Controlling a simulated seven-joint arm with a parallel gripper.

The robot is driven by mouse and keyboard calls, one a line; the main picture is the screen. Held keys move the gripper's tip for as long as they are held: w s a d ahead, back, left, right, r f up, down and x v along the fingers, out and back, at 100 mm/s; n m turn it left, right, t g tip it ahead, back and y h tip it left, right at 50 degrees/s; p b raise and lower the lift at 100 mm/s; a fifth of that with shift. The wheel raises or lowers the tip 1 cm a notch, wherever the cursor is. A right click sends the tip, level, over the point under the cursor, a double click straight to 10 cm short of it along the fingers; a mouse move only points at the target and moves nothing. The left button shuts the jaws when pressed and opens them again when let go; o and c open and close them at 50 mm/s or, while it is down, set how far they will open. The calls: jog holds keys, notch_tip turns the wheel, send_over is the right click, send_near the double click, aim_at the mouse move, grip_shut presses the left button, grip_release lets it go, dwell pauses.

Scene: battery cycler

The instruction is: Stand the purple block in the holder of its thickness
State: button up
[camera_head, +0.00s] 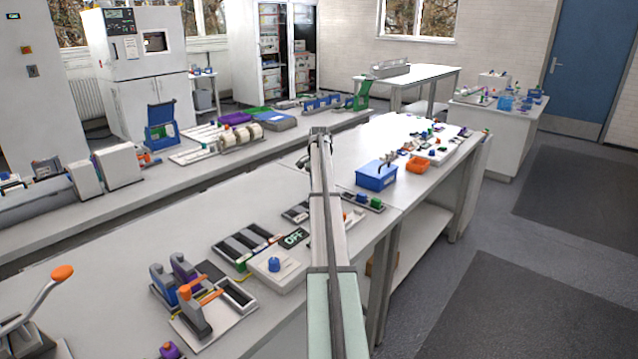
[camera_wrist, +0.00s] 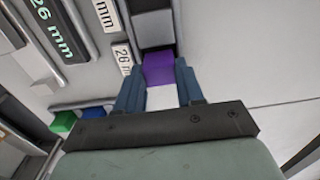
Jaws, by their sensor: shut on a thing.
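In the wrist view the purple block (camera_wrist: 158,68) sits between the two dark blue fingers of my gripper (camera_wrist: 158,72), which is shut on it. Directly beyond the block is a holder (camera_wrist: 154,31) with a dark slot and grey walls. In the head view my own arm hides the gripper and the block.
In the wrist view a black display (camera_wrist: 52,28) reading 26 mm stands at upper left, with a green block (camera_wrist: 63,121) and a blue block (camera_wrist: 93,112) below. The surface to the right is clear.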

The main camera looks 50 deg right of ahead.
jog(key=shift+f, duration=0.4)
dwell(0.5)
jog(key=o, duration=1.2)
notch_tip(320, 180, up, 14)
